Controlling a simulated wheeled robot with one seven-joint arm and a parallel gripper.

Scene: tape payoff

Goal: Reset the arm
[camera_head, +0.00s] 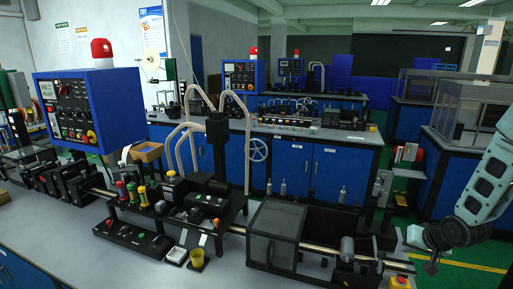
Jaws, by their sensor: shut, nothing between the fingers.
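My arm (487,185) comes in at the right edge, pale teal with dark joints. It is bent, and its lower end reaches left to my gripper (416,237), near the right end of the workbench (225,262). My gripper is small and dark here, and its fingers are hard to make out. It is shut, with nothing seen held in it. It appears to the right of the metal rollers and shaft (350,246) at the bench's right end; I cannot tell the gap in depth.
A dark transparent guard box (275,235) and a black machine with coloured knobs (190,205) stand on the bench. A blue control box (90,108) with a red beacon (102,53) stands at the left. A second bench (320,135) is behind. Green floor (470,258) shows at right.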

